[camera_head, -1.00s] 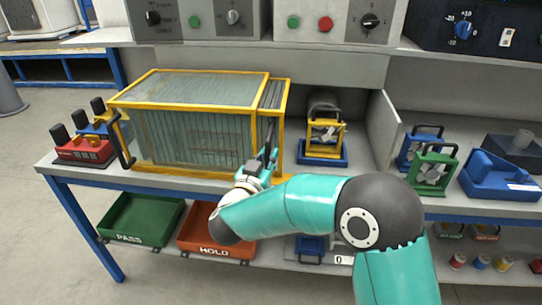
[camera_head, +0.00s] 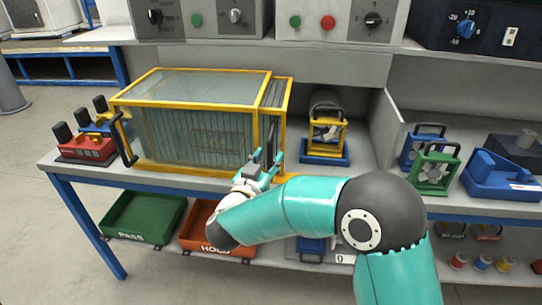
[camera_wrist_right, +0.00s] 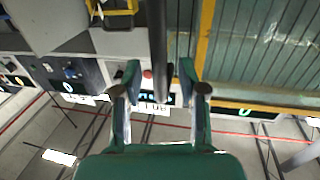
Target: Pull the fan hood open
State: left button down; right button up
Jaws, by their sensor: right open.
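The fan hood (camera_head: 195,90) is a clear box with a yellow frame on the left part of the bench. A black handle (camera_head: 125,140) stands at its left front edge. Another dark upright handle bar (camera_head: 270,140) is at its right front, partly hidden by my gripper. My right gripper (camera_head: 262,163) is open in front of the hood's right front edge. In the right wrist view, the dark bar (camera_wrist_right: 158,45) runs between the open fingers of my right gripper (camera_wrist_right: 160,72), with gaps on both sides. My left gripper is not in view.
A yellow fan on a blue base (camera_head: 325,140) stands right of the hood. Red and blue blocks (camera_head: 88,148) sit at its left. Green PASS (camera_head: 145,218) and orange HOLD (camera_head: 200,222) trays are below. Blue and green fans (camera_head: 433,172) stand farther right.

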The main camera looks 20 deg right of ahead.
jog(key=v, duration=1)
jog(key=shift+s+a, duration=0.2)
